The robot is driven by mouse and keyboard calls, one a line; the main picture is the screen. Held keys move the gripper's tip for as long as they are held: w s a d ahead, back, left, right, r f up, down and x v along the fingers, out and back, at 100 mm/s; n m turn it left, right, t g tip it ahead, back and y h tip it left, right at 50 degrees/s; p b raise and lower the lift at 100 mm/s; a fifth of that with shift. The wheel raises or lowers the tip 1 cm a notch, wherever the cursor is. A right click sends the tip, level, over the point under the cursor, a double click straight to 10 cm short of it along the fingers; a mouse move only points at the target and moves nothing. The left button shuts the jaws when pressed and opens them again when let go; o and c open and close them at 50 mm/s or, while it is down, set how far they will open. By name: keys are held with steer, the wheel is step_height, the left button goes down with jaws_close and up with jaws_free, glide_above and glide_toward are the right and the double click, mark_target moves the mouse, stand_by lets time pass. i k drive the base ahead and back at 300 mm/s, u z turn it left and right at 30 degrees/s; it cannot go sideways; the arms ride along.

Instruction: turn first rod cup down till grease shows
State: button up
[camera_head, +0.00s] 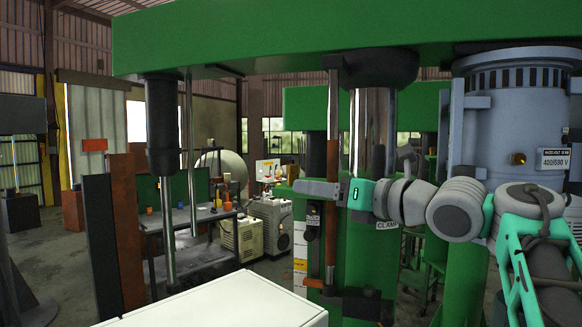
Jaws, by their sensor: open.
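My gripper (308,188) reaches in from the right at mid-height, its grey fingers pointing left. It is open, though the gap between the fingers is hard to see from this side. The fingers cross in front of a thin upright rusty rod (333,135) beside a thick polished column (381,125). I cannot tell whether they touch the rod. No grease cup can be made out for certain; it may be hidden by the fingers or too small. No grease is visible.
A green beam (300,32) spans overhead. A grey motor housing (515,125) stands at the right, close to my arm. A dark sleeved rod (163,125) hangs at the left. A white surface (225,303) fills the lower front. A workbench (190,222) stands behind.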

mark_target(291, 169)
steer(key=i, duration=0.9)
steer(key=u, duration=0.05)
